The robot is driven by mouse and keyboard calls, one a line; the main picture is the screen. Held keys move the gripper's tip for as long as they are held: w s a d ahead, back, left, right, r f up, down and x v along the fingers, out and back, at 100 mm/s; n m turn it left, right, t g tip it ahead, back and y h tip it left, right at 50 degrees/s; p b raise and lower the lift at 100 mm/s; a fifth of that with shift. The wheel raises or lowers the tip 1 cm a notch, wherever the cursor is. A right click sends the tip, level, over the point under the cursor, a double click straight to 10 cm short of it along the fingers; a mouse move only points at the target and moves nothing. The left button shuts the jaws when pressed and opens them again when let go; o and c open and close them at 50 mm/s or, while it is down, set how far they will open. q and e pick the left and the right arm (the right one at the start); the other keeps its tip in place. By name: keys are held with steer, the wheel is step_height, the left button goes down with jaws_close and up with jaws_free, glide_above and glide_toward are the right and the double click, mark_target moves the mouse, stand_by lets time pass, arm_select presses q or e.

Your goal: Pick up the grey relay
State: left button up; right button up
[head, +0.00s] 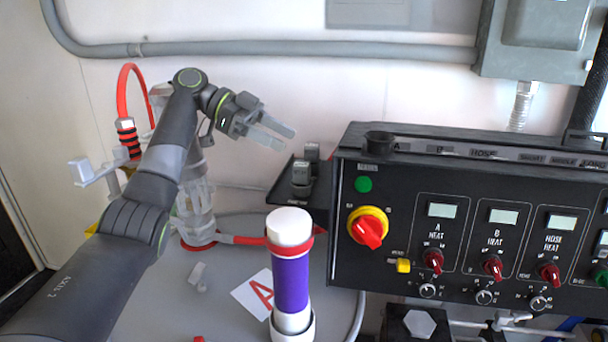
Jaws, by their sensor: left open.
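Two small grey blocks that look like relays stand on a black shelf (283,190) at the left side of the control box. The nearer grey relay (301,173) is upright, and the farther grey relay (312,152) is partly behind it. My left gripper (284,138) is open and empty. Its two pale fingers point right, above and left of the relays in the picture, apart from them. My right gripper is not in view.
The black control box (400,215) with knobs and displays fills the right side. A purple cylinder with a white cap (290,270) stands in front of the shelf. A clear pump with a red hose (127,100) stands behind my left arm. A grey conduit (280,48) crosses the wall.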

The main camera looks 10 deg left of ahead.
mark_target(310, 174)
arm_select(q)
step_height(310, 174, down, 4)
steer(key=shift+s+a+r+p, duration=0.15)
steer(key=shift+r+p, duration=0.1)
steer(key=shift+p, duration=0.15)
steer(key=shift+d+f+p, duration=0.4)
steer(key=shift+d+f, duration=0.4)
steer(key=shift+f, duration=0.1)
steer(key=shift+d+f, duration=0.25)
steer(key=shift+d, duration=0.35)
steer(key=p+x, duration=0.2)
steer(key=x, duration=0.2)
steer(key=shift+d+f, duration=0.2)
steer(key=shift+d, duration=0.2)
steer(key=shift+a, duration=0.1)
steer(key=shift+c, duration=0.4)
steer(key=c, duration=1)
